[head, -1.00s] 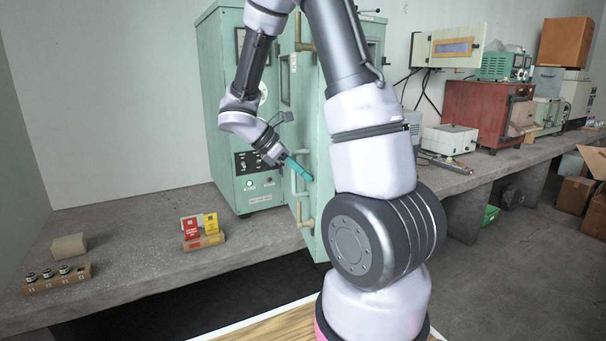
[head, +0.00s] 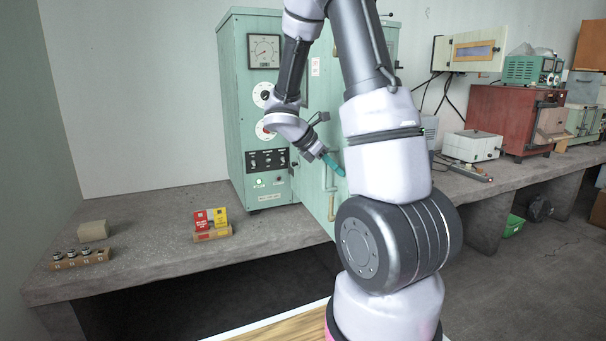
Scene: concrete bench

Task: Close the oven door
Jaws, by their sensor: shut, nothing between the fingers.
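The oven is a tall pale green cabinet (head: 235,120) on the bench, with a round gauge, dials and a switch panel on its front left. Its green door (head: 318,205) stands open, its lower end out past the bench's front edge. My gripper (head: 333,165), with teal fingertips, is shut and empty. It is in front of the door, close to the handle; I cannot tell whether it touches.
Red and yellow cards in a holder (head: 212,232) stand on the concrete bench (head: 150,225) left of the oven. A white box (head: 470,146) and a red furnace (head: 505,118) stand to the right.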

